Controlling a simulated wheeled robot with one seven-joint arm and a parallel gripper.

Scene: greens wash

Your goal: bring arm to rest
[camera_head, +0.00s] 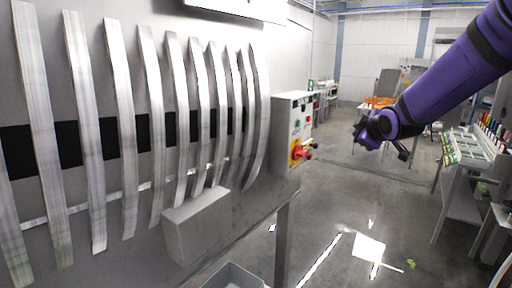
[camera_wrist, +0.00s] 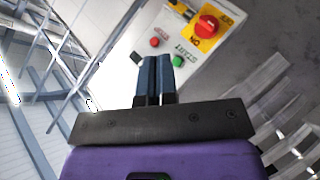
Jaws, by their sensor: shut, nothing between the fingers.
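My purple arm (camera_head: 450,85) reaches in from the upper right in the head view, and its wrist end hangs in the air right of the control box. My gripper shows in the wrist view (camera_wrist: 155,62), its two dark blue fingers side by side and touching, with nothing between them. In the head view the fingers are too small to make out. The control box (camera_head: 290,112) is fixed at the machine's right end. It carries a red rotary switch on a yellow plate (camera_wrist: 206,27), a red button (camera_wrist: 155,42) and a green button (camera_wrist: 178,61). The gripper appears apart from the box.
A grey machine with curved metal slats (camera_head: 150,130) fills the left. A grey bin (camera_head: 235,277) stands below it. A bench with coloured items (camera_head: 462,165) stands at the right, and a table with orange things (camera_head: 378,102) farther back. The floor between is mostly open.

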